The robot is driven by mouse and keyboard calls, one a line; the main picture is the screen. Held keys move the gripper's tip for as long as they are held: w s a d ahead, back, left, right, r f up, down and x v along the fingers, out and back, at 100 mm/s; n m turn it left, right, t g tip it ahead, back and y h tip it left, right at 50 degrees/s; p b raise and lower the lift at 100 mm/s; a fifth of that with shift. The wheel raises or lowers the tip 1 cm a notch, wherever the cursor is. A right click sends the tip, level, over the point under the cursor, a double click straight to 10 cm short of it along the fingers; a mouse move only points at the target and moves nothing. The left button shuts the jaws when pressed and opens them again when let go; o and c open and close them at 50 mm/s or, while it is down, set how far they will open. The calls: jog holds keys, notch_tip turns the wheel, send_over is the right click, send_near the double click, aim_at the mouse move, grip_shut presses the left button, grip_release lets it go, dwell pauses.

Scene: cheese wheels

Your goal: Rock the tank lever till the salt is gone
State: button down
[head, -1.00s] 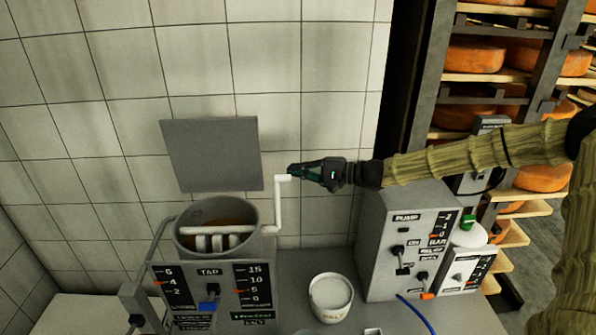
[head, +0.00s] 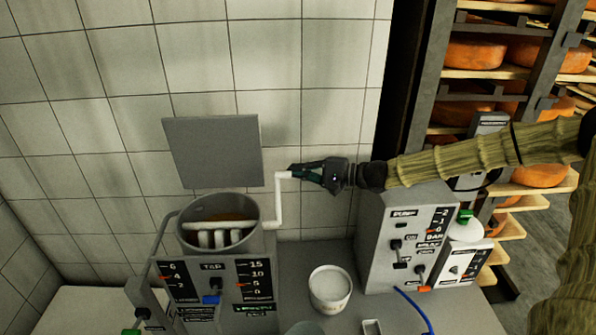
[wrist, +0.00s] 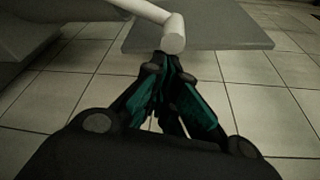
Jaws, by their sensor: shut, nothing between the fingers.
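The grey tank (head: 215,285) stands at the lower left with its round mouth open. White paddle bars lie across the mouth above brownish liquid. I cannot make out any salt in it. The white crank lever (head: 279,205) rises from the tank's right side and ends in a short handle. My gripper (head: 292,171) is shut and empty, with its tips at the handle's end. In the wrist view the shut fingertips (wrist: 170,60) are right by the round end of the lever (wrist: 172,38); I cannot tell whether they touch.
A grey panel (head: 214,152) stands up behind the tank. A white tub (head: 330,291) is on the bench right of the tank. A pump box (head: 400,245) with switches and a blue hose stands farther right. Shelves of cheese wheels (head: 475,55) are behind my arm.

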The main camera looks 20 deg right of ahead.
jog(key=shift+s+b, duration=0.15)
jog(key=shift+b, duration=0.4)
jog(key=s+a+r+n+t+y+b, duration=0.1)
jog(key=s+n+b, duration=0.9)
jog(key=b, duration=2.4)
jog(key=shift+s+a+r+y, duration=0.65)
jog(key=shift+s+a+y, duration=0.15)
jog(key=shift+a+y, duration=0.35)
jog(key=shift+a, duration=0.1)
jog(key=shift+r, duration=0.15)
jog(key=w+d+r, duration=0.1)
jog(key=w+r, duration=0.1)
jog(key=w, duration=0.1)
jog(key=p+v, duration=0.2)
jog(key=v, duration=0.8)
jog(key=shift+r, duration=0.2)
